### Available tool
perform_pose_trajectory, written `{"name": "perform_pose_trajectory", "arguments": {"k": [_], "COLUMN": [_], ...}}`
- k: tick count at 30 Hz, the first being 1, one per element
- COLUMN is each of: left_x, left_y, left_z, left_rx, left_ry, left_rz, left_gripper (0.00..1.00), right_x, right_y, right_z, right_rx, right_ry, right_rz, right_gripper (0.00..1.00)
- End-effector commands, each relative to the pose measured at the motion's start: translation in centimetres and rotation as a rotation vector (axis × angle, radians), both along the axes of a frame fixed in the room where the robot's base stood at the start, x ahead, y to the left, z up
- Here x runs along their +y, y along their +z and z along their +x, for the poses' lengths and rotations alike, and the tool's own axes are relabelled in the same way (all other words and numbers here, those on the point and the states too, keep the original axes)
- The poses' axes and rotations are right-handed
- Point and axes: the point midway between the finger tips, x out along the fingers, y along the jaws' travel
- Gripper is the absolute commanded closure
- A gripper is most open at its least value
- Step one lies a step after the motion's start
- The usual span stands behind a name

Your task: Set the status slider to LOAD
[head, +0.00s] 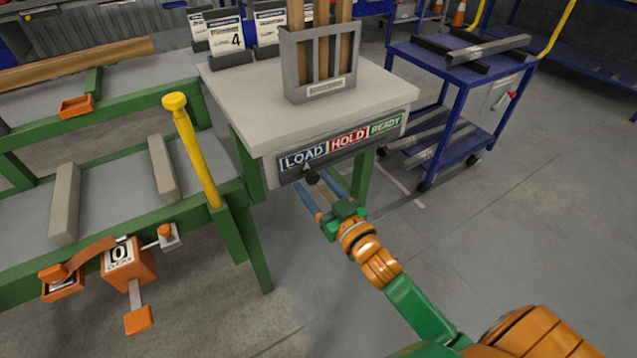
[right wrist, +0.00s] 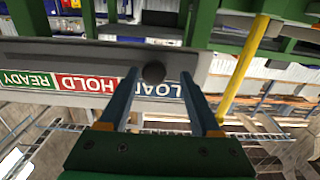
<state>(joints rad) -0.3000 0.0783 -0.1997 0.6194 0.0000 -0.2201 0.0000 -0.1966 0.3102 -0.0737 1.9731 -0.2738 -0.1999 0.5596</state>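The status slider panel shows a blue LOAD label (head: 304,159), a red HOLD label (head: 349,141) and a green READY label (head: 385,126) on the white table's front edge. Below them runs a dark rail (head: 365,146) with a black round slider knob (head: 312,177). The knob stands below the LOAD label; in the right wrist view the knob (right wrist: 153,72) also lines up with LOAD. My right gripper (right wrist: 158,80) is open, its blue fingers on either side of the knob, with a visible gap at each side. My left gripper is not in view.
A white table (head: 240,95) holds a grey rack (head: 320,85) and sign cards. A yellow post (head: 195,150) and green bench frame stand left, with an orange lever box (head: 127,262) marked 0 CLEAR. A blue cart (head: 460,95) stands right. The floor in front is clear.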

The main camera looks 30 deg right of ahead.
Motion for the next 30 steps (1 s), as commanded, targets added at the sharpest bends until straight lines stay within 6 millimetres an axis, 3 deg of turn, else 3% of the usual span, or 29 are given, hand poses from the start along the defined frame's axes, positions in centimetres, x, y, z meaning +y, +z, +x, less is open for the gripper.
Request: {"name": "perform_pose_trajectory", "arguments": {"k": [10,21,30], "left_x": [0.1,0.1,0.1], "left_y": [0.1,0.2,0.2], "left_z": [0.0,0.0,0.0], "left_rx": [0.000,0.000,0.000], "left_ry": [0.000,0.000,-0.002], "left_rz": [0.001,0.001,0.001], "left_gripper": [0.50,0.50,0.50], "right_x": [-0.1,-0.5,-0.5], "right_y": [0.0,0.0,0.1], "right_z": [-0.4,-6.4,-7.1], "right_rx": [0.000,0.002,-0.002], "right_ry": [-0.002,-0.001,0.000], "right_rz": [-0.001,0.000,-0.001], "right_gripper": [0.31,0.31,0.31]}}
